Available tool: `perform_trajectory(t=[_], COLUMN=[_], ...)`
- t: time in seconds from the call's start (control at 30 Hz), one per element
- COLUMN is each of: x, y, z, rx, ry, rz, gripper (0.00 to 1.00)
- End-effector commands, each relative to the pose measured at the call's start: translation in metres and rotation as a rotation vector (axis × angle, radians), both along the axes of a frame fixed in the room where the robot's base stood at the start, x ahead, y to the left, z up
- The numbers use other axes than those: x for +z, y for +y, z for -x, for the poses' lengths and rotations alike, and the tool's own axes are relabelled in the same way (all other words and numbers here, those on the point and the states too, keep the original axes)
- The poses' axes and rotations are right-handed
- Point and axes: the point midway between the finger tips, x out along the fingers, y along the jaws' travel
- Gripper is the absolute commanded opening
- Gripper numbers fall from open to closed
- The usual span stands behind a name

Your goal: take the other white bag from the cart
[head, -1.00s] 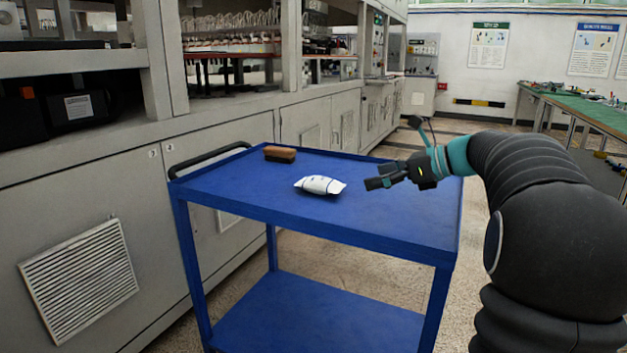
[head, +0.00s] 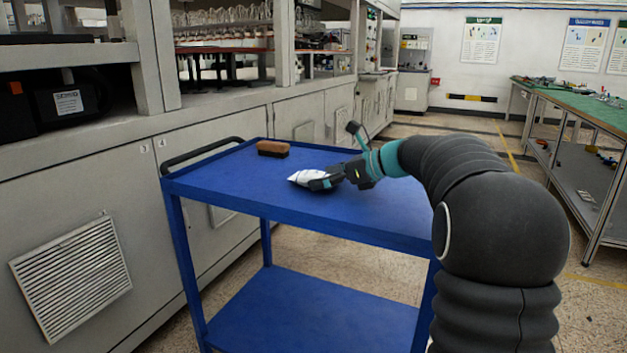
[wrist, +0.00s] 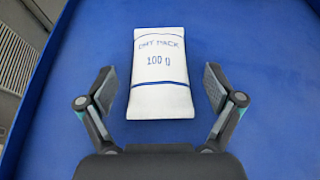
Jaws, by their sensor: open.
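A white bag (head: 305,176) lies on the blue top of the cart (head: 225,186). In the wrist view the white bag (wrist: 159,72) shows blue lettering and a blue stripe, and its near end lies between the fingers. My gripper (head: 322,179) is at the bag's right side in the head view and hides part of it. In the wrist view my gripper (wrist: 160,86) is open, with one finger on each side of the bag and a blue gap to each. No other white bag is in view.
A brown and black brush (head: 272,149) lies on the cart top behind the bag. A black push handle (head: 203,152) is at the cart's left end. Grey cabinets (head: 240,133) stand behind the cart. The cart top's front right is clear.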

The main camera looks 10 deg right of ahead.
Motion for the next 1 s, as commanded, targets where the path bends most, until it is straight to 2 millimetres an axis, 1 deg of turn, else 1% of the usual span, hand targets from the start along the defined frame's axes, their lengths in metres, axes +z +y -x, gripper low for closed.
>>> perform_trajectory(t=[0.03, 0.1, 0.33, 0.37, 0.4, 0.47, 0.5, 0.57, 0.6, 0.63, 0.87, 1.0], x=[-0.0033, -0.0056, -0.0064, -0.0064, -0.0064, -0.0064, -0.0064, -0.0065, -0.0065, -0.0065, -0.0061, -0.0022], y=[0.0065, 0.0104, 0.0118, 0.0117, 0.0117, 0.0117, 0.0117, 0.0116, 0.0116, 0.0116, 0.0117, 0.0117], z=[-0.0035, -0.0071, -0.0085, -0.0085, -0.0085, -0.0084, -0.0084, -0.0083, -0.0083, -0.0083, -0.0083, -0.0083], rx=[0.003, 0.001, -0.001, -0.001, -0.001, -0.001, -0.001, 0.0, 0.0, 0.0, 0.0, 0.0], ry=[0.001, 0.0, 0.0, 0.0, 0.0, 0.0, 0.0, 0.0, 0.0, 0.001, -0.001, -0.002], rz=[-0.001, 0.0, 0.0, 0.0, 0.0, 0.0, 0.0, 0.0, 0.0, 0.001, 0.001, 0.001], gripper=[0.92, 0.92, 0.92, 0.87, 0.77, 0.62, 0.52, 0.37, 0.27, 0.24, 0.24, 0.24])
